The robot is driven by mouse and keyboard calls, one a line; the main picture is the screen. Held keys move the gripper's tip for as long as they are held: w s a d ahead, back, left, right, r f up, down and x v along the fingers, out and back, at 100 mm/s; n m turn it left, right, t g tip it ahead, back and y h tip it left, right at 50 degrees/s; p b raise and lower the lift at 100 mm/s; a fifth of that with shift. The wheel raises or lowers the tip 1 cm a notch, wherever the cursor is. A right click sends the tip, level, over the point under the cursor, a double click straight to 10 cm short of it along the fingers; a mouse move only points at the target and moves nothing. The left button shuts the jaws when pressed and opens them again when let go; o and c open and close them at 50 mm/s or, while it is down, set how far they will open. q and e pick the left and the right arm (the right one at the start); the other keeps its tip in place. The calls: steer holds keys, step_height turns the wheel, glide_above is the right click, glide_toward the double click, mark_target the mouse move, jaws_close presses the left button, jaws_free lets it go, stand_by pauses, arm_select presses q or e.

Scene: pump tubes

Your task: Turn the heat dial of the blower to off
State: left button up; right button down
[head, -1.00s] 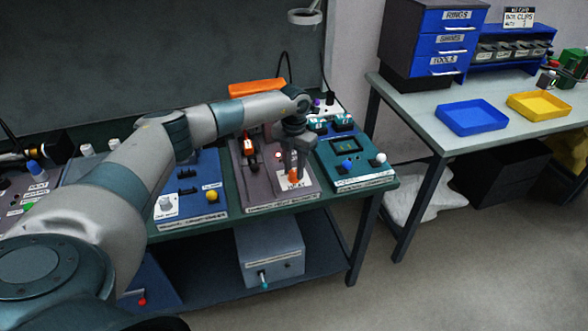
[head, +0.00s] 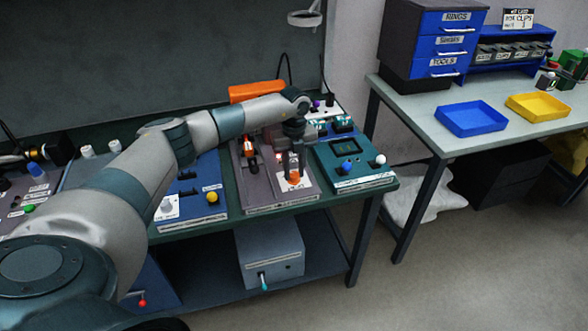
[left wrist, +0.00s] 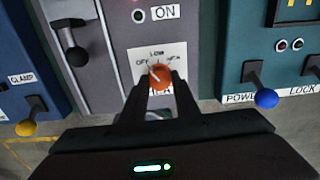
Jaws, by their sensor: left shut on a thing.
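The orange heat dial (left wrist: 160,77) sits on a white label plate marked OFF, LOW and what looks like HIGH on the grey blower panel (left wrist: 120,45). In the left wrist view its pale pointer mark leans up and left, toward the OFF side of LOW; the exact setting is hard to tell. My left gripper (left wrist: 161,84) is shut on the dial, one finger on each side. In the head view the left gripper (head: 292,167) points down at the panel, and the dial (head: 294,178) shows orange at its fingertips. The right gripper is not in view.
A black-handled lever (left wrist: 75,50) stands left of the dial, with an ON label (left wrist: 165,12) above. A teal panel (head: 350,165) with blue and white knobs is close on the right. A blue panel (head: 190,190) with a yellow knob is on the left.

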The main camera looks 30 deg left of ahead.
arm_select(q)
steer(key=shift+w+a+r+n, duration=0.1)
steer(key=shift+n, duration=0.9)
steer(key=o, duration=1.1)
steer(key=shift+c, duration=0.2)
